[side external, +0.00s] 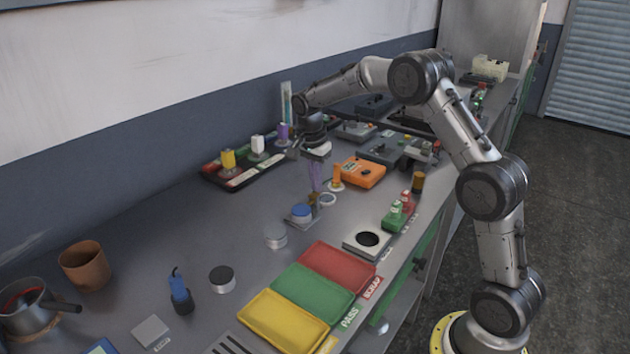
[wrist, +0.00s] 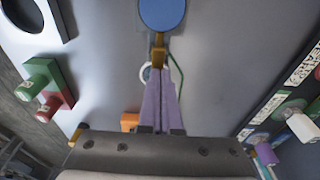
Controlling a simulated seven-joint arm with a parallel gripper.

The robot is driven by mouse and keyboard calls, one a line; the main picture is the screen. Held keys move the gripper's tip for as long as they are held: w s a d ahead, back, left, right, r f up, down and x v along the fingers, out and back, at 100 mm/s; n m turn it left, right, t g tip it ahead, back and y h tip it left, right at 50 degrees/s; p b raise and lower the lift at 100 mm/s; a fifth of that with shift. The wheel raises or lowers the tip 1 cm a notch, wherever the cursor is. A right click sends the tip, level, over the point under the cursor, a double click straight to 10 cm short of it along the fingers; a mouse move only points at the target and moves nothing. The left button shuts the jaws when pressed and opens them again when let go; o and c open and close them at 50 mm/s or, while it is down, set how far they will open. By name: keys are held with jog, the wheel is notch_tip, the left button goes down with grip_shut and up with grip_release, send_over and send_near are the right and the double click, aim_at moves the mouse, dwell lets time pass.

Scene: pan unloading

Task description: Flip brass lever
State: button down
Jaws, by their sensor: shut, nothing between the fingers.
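The brass lever (wrist: 159,50) shows in the wrist view as a short brass piece beside a blue round disc (wrist: 163,12). In the side view the lever (side external: 316,200) sits low on the bench, right of the blue-topped block (side external: 301,211). My gripper (side external: 315,188) reaches down with long purple fingers, which are shut and hold nothing. In the wrist view the fingertips (wrist: 158,72) are right at the near end of the lever. I cannot tell whether they touch it. The lever's lower part is partly hidden.
An orange box (side external: 358,171) lies behind. Red (side external: 338,265), green (side external: 312,290) and yellow (side external: 283,322) trays are in front. A rack of coloured knobs (side external: 240,170) stands left.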

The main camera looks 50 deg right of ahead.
aim_at(310, 203)
jog(key=shift+a, duration=0.25)
jog(key=shift+a+r, duration=0.1)
jog(key=shift+a, duration=0.55)
jog(key=a+r, duration=0.3)
jog(key=r, duration=1)
jog(key=shift+a+r, duration=0.15)
jog(key=shift+r, duration=0.15)
jog(key=shift+s+d+r+h, duration=0.2)
jog(key=shift+s+d+h, duration=0.15)
jog(key=shift+d+h, duration=0.25)
